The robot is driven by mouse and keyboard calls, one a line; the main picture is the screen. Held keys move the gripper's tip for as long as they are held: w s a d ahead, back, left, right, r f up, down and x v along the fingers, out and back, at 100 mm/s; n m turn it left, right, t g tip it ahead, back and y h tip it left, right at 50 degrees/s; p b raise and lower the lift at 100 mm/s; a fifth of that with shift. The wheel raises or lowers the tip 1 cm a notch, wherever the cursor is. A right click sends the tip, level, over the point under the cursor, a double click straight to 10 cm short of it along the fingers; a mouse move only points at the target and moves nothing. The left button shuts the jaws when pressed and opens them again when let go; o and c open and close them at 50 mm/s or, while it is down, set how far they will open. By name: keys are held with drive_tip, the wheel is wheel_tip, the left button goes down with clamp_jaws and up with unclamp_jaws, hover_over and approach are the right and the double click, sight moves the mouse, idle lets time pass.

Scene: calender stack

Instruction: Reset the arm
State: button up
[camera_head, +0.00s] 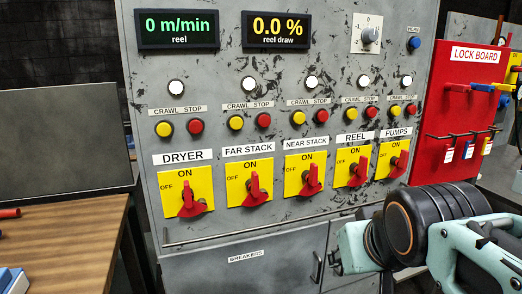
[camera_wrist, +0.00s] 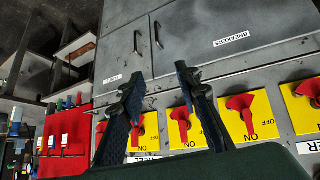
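My gripper (camera_wrist: 156,78) shows in the wrist view with its two dark fingers apart and nothing between them. Behind the fingers, upside down, is the grey control panel with its yellow switch plates and red handles; I cannot tell the exact gap, but no contact shows. In the head view my arm reaches in from the lower right, in front of the lower right part of the control panel (camera_head: 232,90). The fingers cannot be made out there. The red handles, such as the dryer switch (camera_head: 187,195) and the pumps switch (camera_head: 392,165), stand roughly upright toward ON.
A red lock board (camera_head: 460,105) with hanging locks and tags stands right of the panel. Below the switches are a rail and the breaker cabinet (camera_head: 225,270). A wooden table (camera_head: 70,240) stands at left, with a red object and a blue one on it.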

drive_tip(key=s+a+f+g+p, duration=0.1)
drive_tip(key=s+a+f+g, duration=0.25)
drive_tip(key=s, duration=0.45)
wheel_tip(320, 180, up, 22)
drive_tip(key=p, duration=2.2)
drive_tip(key=shift+w+d+m+t+y, duration=0.15)
drive_tip(key=shift+w+m+t+y, duration=0.15)
drive_tip(key=shift+w+m+t, duration=0.15)
